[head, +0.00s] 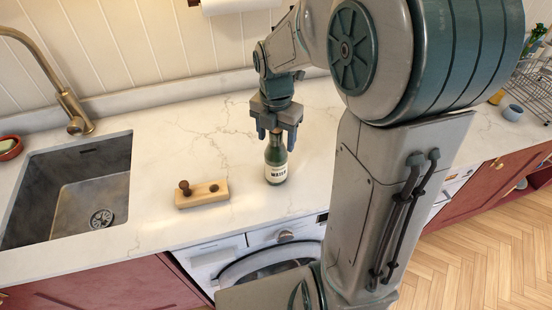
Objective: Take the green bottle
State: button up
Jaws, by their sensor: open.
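The green bottle (276,170) stands upright on the white marble counter (160,150), with a pale label around its body. My gripper (276,139) is open and points down from above. Its fingers are at the bottle's neck, one to the left and one to the right in the picture. The top of the bottle is hidden behind the gripper. I cannot tell whether the fingers touch the neck.
A wooden block with a dark knob (202,193) lies left of the bottle. Further left are the sink (66,195) and brass faucet (74,110). A washing machine (262,262) sits below the counter. A blue-grey cup (512,113) and wire rack (531,85) are far right.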

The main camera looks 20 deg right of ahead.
jog(key=shift+f, duration=0.1)
jog(key=shift+c, duration=0.2)
grip_shut()
